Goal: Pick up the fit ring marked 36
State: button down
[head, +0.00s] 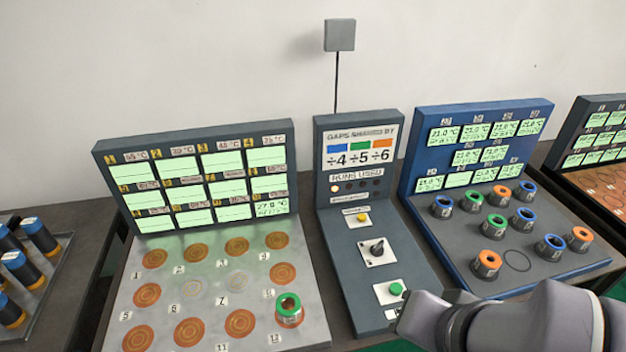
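Several fit rings with coloured tops stand on the blue-framed board at the right. They include a blue-topped ring (442,206), a green-topped ring (494,225), an orange-topped ring (486,264) and another orange-topped ring (580,239). One more green-topped ring (289,309) stands on the metal plate at the left, at the spot by label 12. The marks on the rings are too small to read, so I cannot tell which is 36. My arm shows at the lower right, in front of the board's near edge. My gripper is not in view.
An empty outlined circle (517,260) lies among the rings on the right board. Dark cylinders (20,268) stand in a tray at far left.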

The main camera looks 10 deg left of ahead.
aim_at(288, 299)
jog(key=i+l+u, duration=0.1)
jog(key=u, duration=0.35)
jog(key=i+l+u, duration=0.1)
jog(key=u, duration=0.35)
jog(key=l+u, duration=0.25)
jog(key=u, duration=0.2)
jog(key=i+l+u, duration=0.1)
jog(key=u, duration=0.35)
jog(key=k+l, duration=0.05)
jog(key=l, duration=0.05)
